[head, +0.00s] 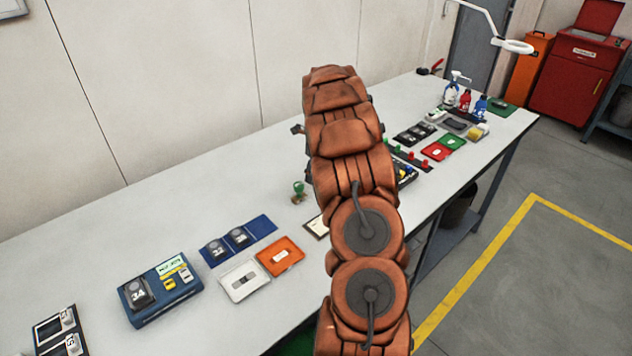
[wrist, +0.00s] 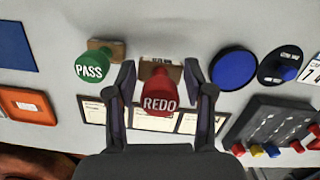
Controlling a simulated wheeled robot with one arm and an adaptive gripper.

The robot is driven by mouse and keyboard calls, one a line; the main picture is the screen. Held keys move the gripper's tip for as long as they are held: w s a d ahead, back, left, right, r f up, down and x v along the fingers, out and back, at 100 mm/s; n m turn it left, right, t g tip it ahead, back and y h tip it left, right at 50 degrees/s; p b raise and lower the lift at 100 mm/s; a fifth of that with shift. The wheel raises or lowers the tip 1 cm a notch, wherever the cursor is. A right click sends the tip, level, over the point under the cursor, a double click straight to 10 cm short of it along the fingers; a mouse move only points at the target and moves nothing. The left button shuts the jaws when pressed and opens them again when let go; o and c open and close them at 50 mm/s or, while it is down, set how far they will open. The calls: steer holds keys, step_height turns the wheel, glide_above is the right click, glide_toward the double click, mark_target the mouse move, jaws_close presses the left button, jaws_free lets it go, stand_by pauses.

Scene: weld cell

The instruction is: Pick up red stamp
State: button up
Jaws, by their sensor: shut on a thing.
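The red stamp (wrist: 159,103), marked REDO, is between the two fingers of my gripper (wrist: 160,76) in the wrist view. The fingers are shut on it from both sides. Its wooden base shows behind the red knob; I cannot tell whether it touches the table. In the head view my arm hides the red stamp and the gripper. The green stamp (wrist: 90,67), marked PASS, stands just left of the left finger, and it also shows in the head view (head: 299,188).
Framed cards (wrist: 152,118) lie close by on the table (head: 225,325). A round blue pad (wrist: 234,68) and a dark panel with coloured knobs (wrist: 275,125) are on the right. An orange tray (head: 280,256) and a blue device (head: 158,289) lie toward the front left.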

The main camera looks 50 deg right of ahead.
steer(key=s+a+b, duration=0.1)
steer(key=s+a, duration=0.2)
steer(key=s+a+r+b, duration=0.1)
steer(key=s+a+b, duration=0.1)
steer(key=s+a, duration=0.2)
steer(key=s+a+b, duration=0.1)
steer(key=s+a, duration=0.3)
steer(key=shift+s+a+r+b, duration=0.1)
steer(key=shift+s+r+b, duration=0.1)
steer(key=shift+b, duration=0.15)
stand_by(0.3)
steer(key=o, duration=0.6)
steer(key=c, duration=0.4)
